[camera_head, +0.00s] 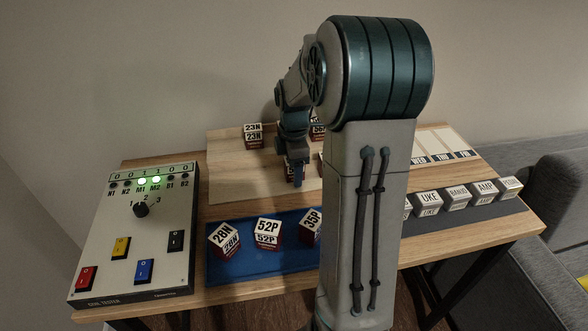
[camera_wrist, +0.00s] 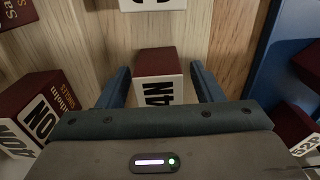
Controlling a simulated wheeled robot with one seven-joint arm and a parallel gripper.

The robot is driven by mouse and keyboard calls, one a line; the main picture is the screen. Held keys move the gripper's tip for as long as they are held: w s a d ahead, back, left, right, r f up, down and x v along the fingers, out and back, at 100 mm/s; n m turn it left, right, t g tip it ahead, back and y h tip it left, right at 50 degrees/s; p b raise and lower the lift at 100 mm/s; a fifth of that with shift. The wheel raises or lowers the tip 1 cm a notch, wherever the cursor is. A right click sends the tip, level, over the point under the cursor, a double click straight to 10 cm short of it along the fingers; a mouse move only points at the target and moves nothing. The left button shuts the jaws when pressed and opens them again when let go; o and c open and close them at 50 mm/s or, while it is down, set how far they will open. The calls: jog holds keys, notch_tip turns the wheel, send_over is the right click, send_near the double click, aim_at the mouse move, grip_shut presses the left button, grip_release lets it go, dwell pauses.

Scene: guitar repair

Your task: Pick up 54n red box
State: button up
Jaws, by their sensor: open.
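A dark red box (camera_wrist: 157,62) with a white label reading "4N", its start hidden by my gripper, stands between my fingers in the wrist view. My gripper (camera_wrist: 159,72) is open, with one blue finger on each side of this box. A gap shows by the right finger; contact at the left finger is hard to tell. In the head view my gripper (camera_head: 297,178) points down over the light wooden board, and it and my arm hide most of the box there.
A "23N" box (camera_head: 253,136) stands farther back on the board (camera_head: 228,172). Boxes "28N" (camera_head: 225,237), "52P" (camera_head: 267,234) and "35P" (camera_head: 311,224) stand on a blue mat (camera_head: 262,279) in front. A switch panel (camera_head: 140,230) is at left; word blocks (camera_head: 456,197) are at right.

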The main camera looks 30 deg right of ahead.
jog(key=c, duration=1.1)
jog(key=shift+c, duration=0.2)
jog(key=shift+r, duration=0.15)
